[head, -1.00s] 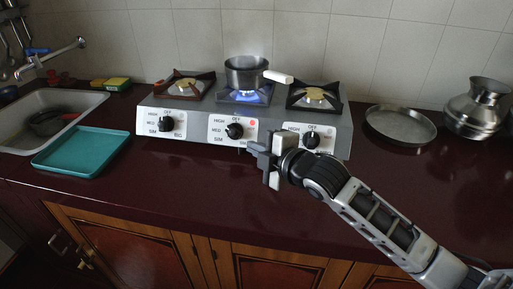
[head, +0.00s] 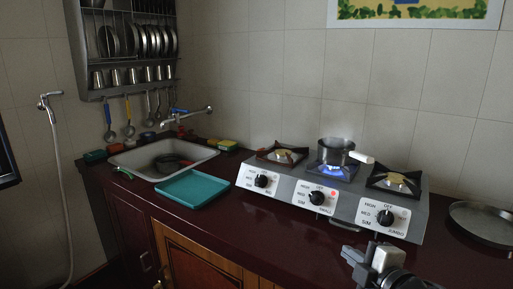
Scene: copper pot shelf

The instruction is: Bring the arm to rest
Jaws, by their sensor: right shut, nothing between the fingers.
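My right gripper (head: 362,262) is at the bottom right of the head view, in front of the gas stove (head: 328,222) and below its right knob (head: 385,217). It is shut and holds nothing. Its arm is mostly cut off by the bottom edge of the picture. My left gripper is not in view.
A small steaming pot (head: 336,151) with a white handle stands on the middle burner over a blue flame. A teal tray (head: 192,188) lies beside the sink (head: 128,155). A dish rack (head: 127,50) hangs at left. A metal pan (head: 484,221) lies at right.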

